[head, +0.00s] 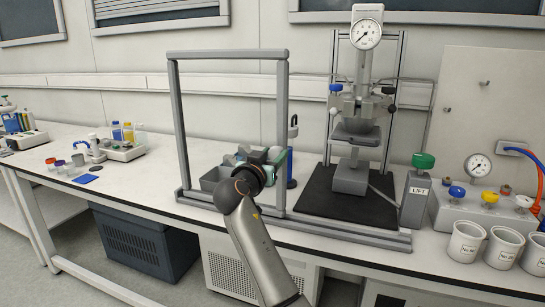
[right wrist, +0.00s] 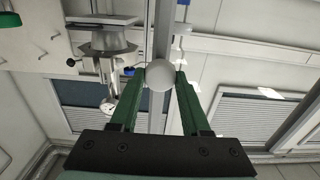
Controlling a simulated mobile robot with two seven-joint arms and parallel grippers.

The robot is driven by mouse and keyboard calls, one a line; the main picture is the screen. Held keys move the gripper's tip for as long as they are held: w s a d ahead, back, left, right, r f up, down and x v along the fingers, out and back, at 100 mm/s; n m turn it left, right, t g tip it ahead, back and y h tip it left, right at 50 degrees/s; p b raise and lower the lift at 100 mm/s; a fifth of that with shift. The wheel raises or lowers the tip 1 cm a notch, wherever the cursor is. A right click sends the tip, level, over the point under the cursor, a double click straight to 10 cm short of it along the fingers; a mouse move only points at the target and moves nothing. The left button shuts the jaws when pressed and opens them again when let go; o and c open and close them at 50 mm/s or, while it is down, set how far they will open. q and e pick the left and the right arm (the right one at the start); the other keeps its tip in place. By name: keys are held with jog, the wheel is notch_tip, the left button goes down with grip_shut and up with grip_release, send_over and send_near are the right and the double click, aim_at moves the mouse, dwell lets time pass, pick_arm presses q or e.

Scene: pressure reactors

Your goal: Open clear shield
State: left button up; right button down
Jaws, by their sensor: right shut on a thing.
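The clear shield is a see-through panel in a grey upright frame (head: 228,54) on the bench in the head view. It stands to the left of the pressure reactor (head: 355,130), whose front is uncovered. My right gripper (head: 280,158), with green fingers, is at the shield's right post. In the right wrist view, the fingers (right wrist: 160,77) are shut on a pale, round-ended handle (right wrist: 161,103) in front of the grey post (right wrist: 163,35). My left gripper is not in view.
A grey rail (head: 345,233) runs along the bench front below the shield and reactor. A green-topped lift post (head: 415,195), a valve box (head: 470,210) and white cups (head: 465,243) stand at the right.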

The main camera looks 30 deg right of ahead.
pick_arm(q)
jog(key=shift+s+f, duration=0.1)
pick_arm(e)
jog(key=shift+r, duration=0.25)
jog(key=c, duration=0.8)
grip_release()
jog(key=o, duration=0.4)
jog(key=shift+f, duration=0.15)
jog(key=shift+f, duration=0.1)
